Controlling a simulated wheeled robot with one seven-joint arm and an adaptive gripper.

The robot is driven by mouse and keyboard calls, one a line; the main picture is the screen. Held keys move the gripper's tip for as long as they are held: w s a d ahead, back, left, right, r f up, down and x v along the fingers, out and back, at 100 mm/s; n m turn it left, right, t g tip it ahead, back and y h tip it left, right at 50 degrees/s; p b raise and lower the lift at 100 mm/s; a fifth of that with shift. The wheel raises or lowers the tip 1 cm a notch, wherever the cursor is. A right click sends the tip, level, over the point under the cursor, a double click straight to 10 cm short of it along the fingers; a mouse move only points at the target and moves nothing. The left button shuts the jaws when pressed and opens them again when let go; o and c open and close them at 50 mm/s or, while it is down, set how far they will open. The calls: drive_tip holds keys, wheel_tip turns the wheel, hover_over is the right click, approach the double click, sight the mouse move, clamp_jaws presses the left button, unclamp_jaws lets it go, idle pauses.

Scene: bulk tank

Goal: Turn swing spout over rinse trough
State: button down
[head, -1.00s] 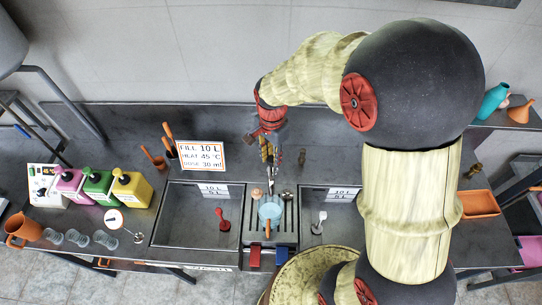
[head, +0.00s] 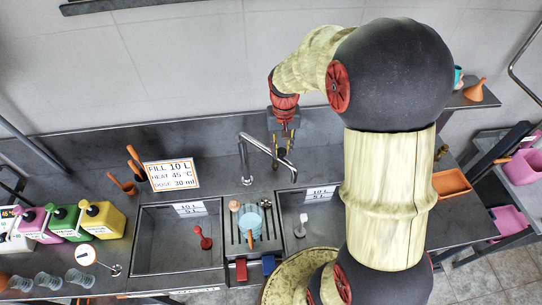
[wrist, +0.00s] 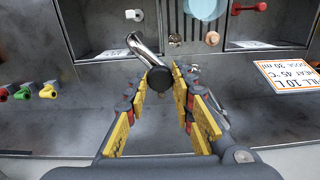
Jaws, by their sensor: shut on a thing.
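The chrome swing spout (head: 272,151) rises from the counter behind the sinks and points to the right and forward. Its outer end is near the back left edge of the right basin (head: 330,212), which holds a white stopper. The left basin (head: 150,250) holds a red stopper. No label I can read names either as the rinse trough. My gripper (head: 285,150) is shut on the spout from above. In the wrist view, the spout (wrist: 145,50) and its dark end lie between the yellow-padded fingers of my gripper (wrist: 165,88). The exact contact is partly hidden.
A ribbed drainer (head: 236,240) with a blue jug (head: 250,222) lies between the basins. A white sign (head: 171,175) stands behind the left basin, beside orange-handled tools. Coloured jugs stand at the left. An orange tray (head: 452,183) is at the right. My arm hides part of the right counter.

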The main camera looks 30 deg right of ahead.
drive_tip(key=shift+w+d+n, duration=0.45)
drive_tip(key=shift+d+n, duration=0.1)
drive_tip(key=shift+d, duration=0.35)
drive_tip(key=shift+w+d+n, duration=0.45)
drive_tip(key=shift+d+n, duration=0.1)
drive_tip(key=shift+d, duration=0.3)
drive_tip(key=c, duration=1.5)
unclamp_jaws()
wheel_tip(320, 180, up, 12)
